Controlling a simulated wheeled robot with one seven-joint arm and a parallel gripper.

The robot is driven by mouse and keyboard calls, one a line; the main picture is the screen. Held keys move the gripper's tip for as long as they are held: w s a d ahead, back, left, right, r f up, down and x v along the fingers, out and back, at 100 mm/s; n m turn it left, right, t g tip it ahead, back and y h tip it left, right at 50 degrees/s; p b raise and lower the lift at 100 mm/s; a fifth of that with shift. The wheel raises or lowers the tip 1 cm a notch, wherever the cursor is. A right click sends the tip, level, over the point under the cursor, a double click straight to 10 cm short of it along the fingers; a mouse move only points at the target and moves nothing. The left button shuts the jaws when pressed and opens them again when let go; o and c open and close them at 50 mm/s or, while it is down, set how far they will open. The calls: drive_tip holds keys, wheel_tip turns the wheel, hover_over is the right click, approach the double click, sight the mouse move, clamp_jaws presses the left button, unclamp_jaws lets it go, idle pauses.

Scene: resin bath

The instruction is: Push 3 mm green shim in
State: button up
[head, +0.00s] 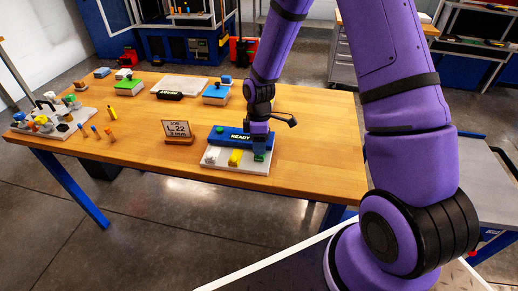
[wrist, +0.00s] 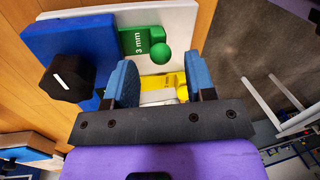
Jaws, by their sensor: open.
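The green shim (wrist: 136,42), marked 3 mm, has a round green knob (wrist: 161,53) and lies on a white base plate (wrist: 187,20) against the blue block (wrist: 70,45). In the head view the green shim (head: 259,158) shows just below my gripper (head: 260,148), at the right end of the blue block marked READY (head: 238,138). In the wrist view my gripper (wrist: 162,80) is open, with blue pads either side of a gap. The green knob appears beyond the fingertips, outside the jaws. Whether a finger touches it, I cannot tell.
A yellow shim (head: 235,158) and a white one (head: 211,156) sit along the same block. A black knob (wrist: 68,78) stands on the blue block. A job sign (head: 177,131) reading 3 mm stands left. Bare tabletop (head: 310,150) lies to the right.

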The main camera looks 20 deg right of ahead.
wheel_tip(320, 180, up, 8)
drive_tip(key=w, duration=0.1)
drive_tip(key=shift+w+d+r, duration=0.25)
drive_tip(key=shift+d, duration=0.05)
idle(0.3)
drive_tip(key=s+d+r+m+t+h, duration=0.1)
drive_tip(key=s+r+m+t, duration=0.15)
drive_tip(key=s+r, duration=0.45)
drive_tip(key=s+d+r+m+t, duration=0.15)
drive_tip(key=r+m, duration=0.25)
drive_tip(key=r, duration=0.8)
drive_tip(key=s+r+m+t, duration=0.1)
drive_tip(key=s+r+m, duration=0.2)
drive_tip(key=s, duration=0.6)
drive_tip(key=s+d+r+m+t, duration=0.1)
drive_tip(key=s+r+m, duration=0.3)
drive_tip(key=s, duration=0.5)
drive_tip(key=shift+d+r+t, duration=0.15)
drive_tip(key=shift+r+t, duration=0.45)
drive_tip(key=shift+r, duration=0.6)
drive_tip(key=shift+o, duration=0.2)
idle(0.4)
